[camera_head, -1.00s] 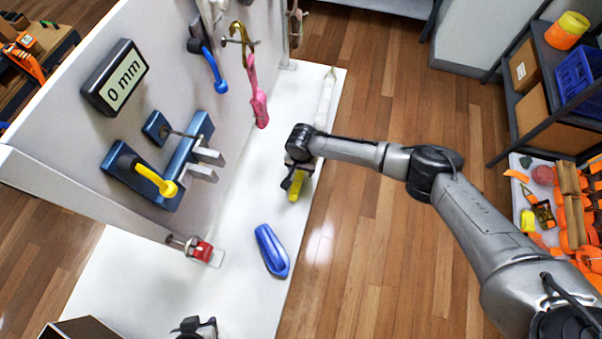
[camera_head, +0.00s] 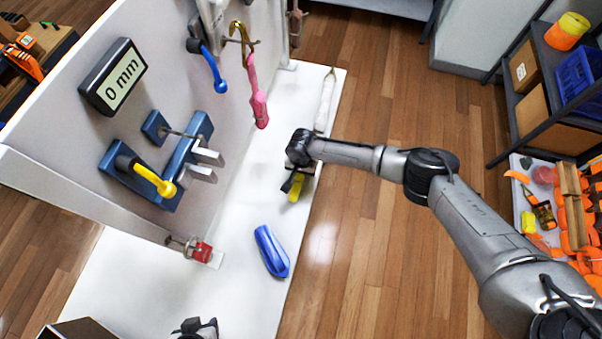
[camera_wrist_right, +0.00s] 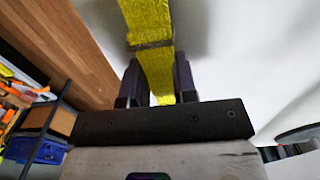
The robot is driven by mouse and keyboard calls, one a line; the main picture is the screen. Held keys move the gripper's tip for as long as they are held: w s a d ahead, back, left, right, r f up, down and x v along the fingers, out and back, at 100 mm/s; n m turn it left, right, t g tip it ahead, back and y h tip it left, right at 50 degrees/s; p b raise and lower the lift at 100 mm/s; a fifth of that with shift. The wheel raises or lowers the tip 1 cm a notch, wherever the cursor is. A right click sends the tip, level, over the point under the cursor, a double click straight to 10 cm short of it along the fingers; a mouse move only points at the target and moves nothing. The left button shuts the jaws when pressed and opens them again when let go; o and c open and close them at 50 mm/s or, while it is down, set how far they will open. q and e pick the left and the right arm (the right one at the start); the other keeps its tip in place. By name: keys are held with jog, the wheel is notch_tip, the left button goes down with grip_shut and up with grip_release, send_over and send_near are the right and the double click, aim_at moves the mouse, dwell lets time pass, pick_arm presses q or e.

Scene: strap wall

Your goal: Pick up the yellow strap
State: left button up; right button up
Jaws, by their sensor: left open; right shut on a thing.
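The yellow strap (camera_head: 296,189) shows in the head view as a short piece below my right gripper (camera_head: 291,180), over the white base board. In the right wrist view the strap (camera_wrist_right: 149,40) runs as a wide woven band between the two dark fingers of my right gripper (camera_wrist_right: 157,82), which is shut on it. A dark seam crosses the band. I cannot tell whether the strap touches the board. My left gripper (camera_head: 196,327) shows only in part at the bottom edge of the head view, open, well away from the strap.
A blue boat-shaped object (camera_head: 270,251) lies on the white board (camera_head: 235,300). The wall to the left carries a pink strap (camera_head: 258,104) on a hook, a yellow-handled lever (camera_head: 153,180) and a "0 mm" display (camera_head: 114,77). A shelf (camera_head: 520,90) stands at right.

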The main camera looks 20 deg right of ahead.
grip_shut()
jog(key=shift+r, duration=0.55)
jog(key=r, duration=0.1)
jog(key=r+p, duration=0.1)
jog(key=r, duration=0.1)
jog(key=shift+s+d+r, duration=0.15)
jog(key=shift+s+r, duration=0.05)
jog(key=s+d+r+p, duration=0.2)
jog(key=s+d+r, duration=0.4)
jog(key=s, duration=0.3)
jog(key=shift+s+r, duration=0.15)
jog(key=shift+r, duration=0.1)
jog(key=shift+d, duration=0.1)
